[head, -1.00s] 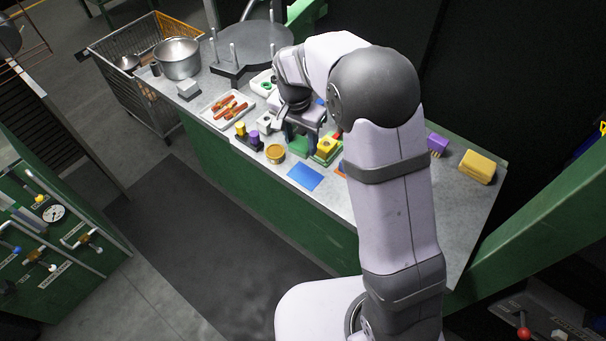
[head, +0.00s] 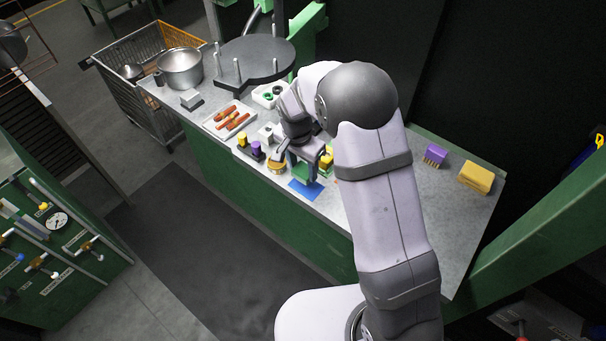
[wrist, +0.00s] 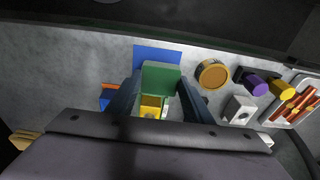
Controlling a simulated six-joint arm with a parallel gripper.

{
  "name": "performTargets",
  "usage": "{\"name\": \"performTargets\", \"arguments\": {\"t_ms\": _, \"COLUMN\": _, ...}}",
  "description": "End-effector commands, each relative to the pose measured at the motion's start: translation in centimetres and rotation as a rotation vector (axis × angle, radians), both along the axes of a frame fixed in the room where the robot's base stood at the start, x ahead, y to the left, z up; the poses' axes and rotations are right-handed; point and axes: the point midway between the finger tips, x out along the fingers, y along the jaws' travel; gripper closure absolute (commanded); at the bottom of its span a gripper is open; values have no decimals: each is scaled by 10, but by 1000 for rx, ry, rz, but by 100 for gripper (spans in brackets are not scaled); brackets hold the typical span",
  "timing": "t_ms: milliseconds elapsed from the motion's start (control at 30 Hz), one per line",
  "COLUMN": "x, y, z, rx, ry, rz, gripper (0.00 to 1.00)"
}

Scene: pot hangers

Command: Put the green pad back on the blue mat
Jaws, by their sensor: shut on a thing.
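My gripper (wrist: 160,80) is shut on the green pad (wrist: 161,77), which sits between its two fingers in the wrist view. The blue mat (wrist: 157,52) lies flat on the bench just beyond the pad, and the pad overlaps part of it in this view. In the head view my gripper (head: 300,172) is over the near side of the bench, with the blue mat (head: 304,190) just below and partly covered by it. The pad is mostly hidden there. I cannot tell whether it touches the mat.
A round yellow-topped tin (wrist: 212,74) stands right of the mat in the wrist view. A yellow block (wrist: 151,103) is close below the pad. Purple (wrist: 253,84) and yellow (wrist: 282,89) cylinders and a sausage tray (head: 231,118) are farther off. The bench's front edge is near the mat.

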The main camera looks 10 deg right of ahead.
Motion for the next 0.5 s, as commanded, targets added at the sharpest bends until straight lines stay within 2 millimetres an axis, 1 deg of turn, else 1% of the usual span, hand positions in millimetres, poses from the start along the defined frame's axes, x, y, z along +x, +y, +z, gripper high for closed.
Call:
{"name": "performTargets", "arguments": {"t_ms": 133, "x": -1, "y": 0, "z": -7, "rx": -1, "ry": 4, "rz": 1, "gripper": 78}}
{"name": "performTargets", "arguments": {"t_ms": 400, "x": -1, "y": 0, "z": -37, "rx": -1, "ry": 3, "rz": 1, "gripper": 78}}
{"name": "performTargets", "arguments": {"t_ms": 500, "x": 0, "y": 0, "z": -41, "rx": 0, "ry": 0, "rz": 1, "gripper": 78}}
